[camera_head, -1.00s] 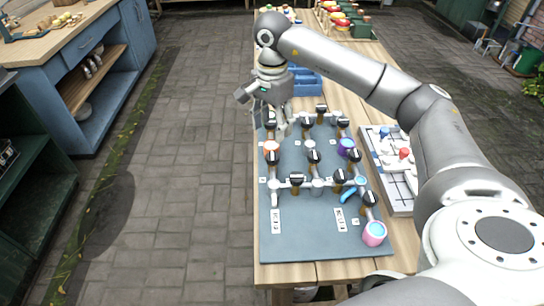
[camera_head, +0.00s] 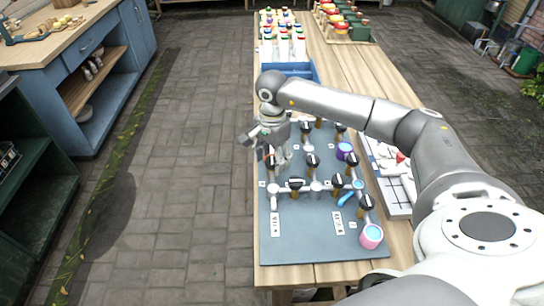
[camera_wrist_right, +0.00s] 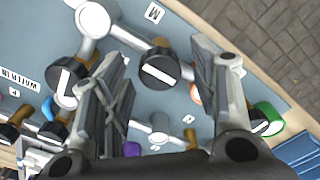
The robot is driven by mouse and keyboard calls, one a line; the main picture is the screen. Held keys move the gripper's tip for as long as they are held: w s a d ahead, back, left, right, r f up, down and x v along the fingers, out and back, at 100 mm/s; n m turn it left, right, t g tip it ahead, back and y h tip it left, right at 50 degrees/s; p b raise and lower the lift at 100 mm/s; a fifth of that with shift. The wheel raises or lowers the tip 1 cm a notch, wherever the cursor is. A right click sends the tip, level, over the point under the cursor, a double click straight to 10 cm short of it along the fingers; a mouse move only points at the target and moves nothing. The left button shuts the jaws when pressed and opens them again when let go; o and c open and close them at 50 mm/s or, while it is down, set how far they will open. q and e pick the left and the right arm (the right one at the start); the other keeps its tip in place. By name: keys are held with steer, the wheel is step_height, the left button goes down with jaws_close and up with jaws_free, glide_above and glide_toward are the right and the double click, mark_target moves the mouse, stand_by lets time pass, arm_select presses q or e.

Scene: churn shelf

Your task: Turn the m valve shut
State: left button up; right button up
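A blue-grey board (camera_head: 290,235) carries white pipes and several valves with black knobs on brass stems. In the right wrist view, the knob (camera_wrist_right: 160,70) closest to the M label (camera_wrist_right: 153,13) is black with a white bar. It sits on a brass stem beside a white pipe joint. My right gripper (camera_wrist_right: 158,72) is open, one finger on each side of this knob in the picture; I cannot tell whether either touches it. In the head view my right gripper (camera_head: 270,157) is over the board's left side and hides part of it. My left gripper is not in view.
Other black knobs (camera_head: 295,184) stand close by. A pink cup (camera_head: 371,236) and a purple cup (camera_head: 344,150) are on the board. A blue bin (camera_head: 290,69) and several bottles (camera_head: 284,46) are behind. A white tray (camera_head: 396,205) lies right of the board.

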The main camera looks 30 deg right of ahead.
steer(key=c, duration=1)
steer(key=shift+o, duration=0.2)
steer(key=m+b, duration=0.2)
steer(key=m, duration=0.2)
steer(key=shift+f, duration=0.1)
steer(key=m+b, duration=0.2)
steer(key=m, duration=0.2)
steer(key=shift+m, duration=0.3)
steer(key=m+b, duration=0.1)
steer(key=m, duration=0.8)
steer(key=shift+r+m, duration=0.2)
steer(key=shift+m, duration=0.1)
